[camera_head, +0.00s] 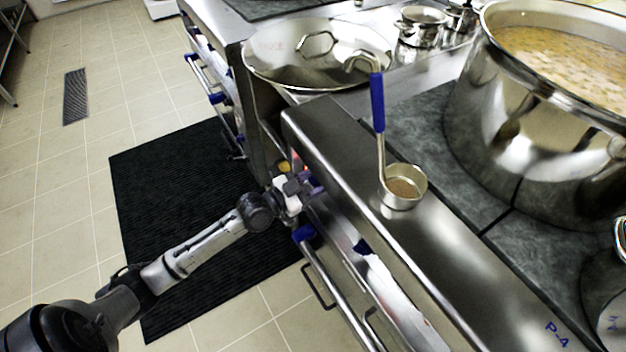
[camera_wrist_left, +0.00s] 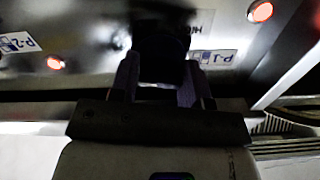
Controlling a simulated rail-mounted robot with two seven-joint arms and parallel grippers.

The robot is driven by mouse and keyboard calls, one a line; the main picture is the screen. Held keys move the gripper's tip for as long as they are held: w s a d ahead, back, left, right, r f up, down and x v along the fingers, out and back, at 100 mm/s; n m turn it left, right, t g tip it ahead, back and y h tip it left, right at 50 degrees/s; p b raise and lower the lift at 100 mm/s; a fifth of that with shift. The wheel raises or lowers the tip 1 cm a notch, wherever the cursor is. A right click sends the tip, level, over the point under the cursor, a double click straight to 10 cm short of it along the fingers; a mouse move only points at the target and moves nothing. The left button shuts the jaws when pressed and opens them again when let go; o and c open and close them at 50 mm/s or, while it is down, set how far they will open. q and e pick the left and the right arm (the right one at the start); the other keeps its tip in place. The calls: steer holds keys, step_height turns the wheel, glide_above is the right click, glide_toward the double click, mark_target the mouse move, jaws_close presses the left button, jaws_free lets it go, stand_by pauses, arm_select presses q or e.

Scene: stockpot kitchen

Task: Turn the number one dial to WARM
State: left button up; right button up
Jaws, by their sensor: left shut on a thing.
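My left gripper (camera_head: 298,192) reaches in from the left to the front panel of the range, below the steel front ledge. In the left wrist view my gripper (camera_wrist_left: 160,84) is shut on a dark dial (camera_wrist_left: 163,52), one finger on each side. Partial dark lettering, perhaps HIGH, shows on the panel just right of the dial. A P-labelled sticker (camera_wrist_left: 214,58) sits to its right, its number hard to read. The dial's pointer and the WARM mark cannot be made out. My right gripper is in neither view.
A P-2 sticker (camera_wrist_left: 18,42) and red lights (camera_wrist_left: 260,11) show on the panel. On the range stand a ladle (camera_head: 402,188) on the ledge, a large stockpot (camera_head: 500,130) and a wide pan (camera_head: 280,60). A rail (camera_head: 330,285) runs below. Floor mat (camera_head: 160,190) lies left.

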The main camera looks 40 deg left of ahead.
arm_select(q)
steer(key=shift+r+n+p, duration=0.2)
steer(key=shift+n+p, duration=0.45)
steer(key=shift+n, duration=0.25)
steer(key=n+p, duration=0.1)
steer(key=n, duration=0.1)
steer(key=shift+n+p, duration=0.3)
steer(key=n+p, duration=0.1)
steer(key=n, duration=0.2)
steer(key=shift+f, duration=0.15)
steer(key=shift+n+p, duration=0.35)
steer(key=shift+n, duration=0.65)
steer(key=o, duration=0.9)
steer(key=shift+c, duration=0.2)
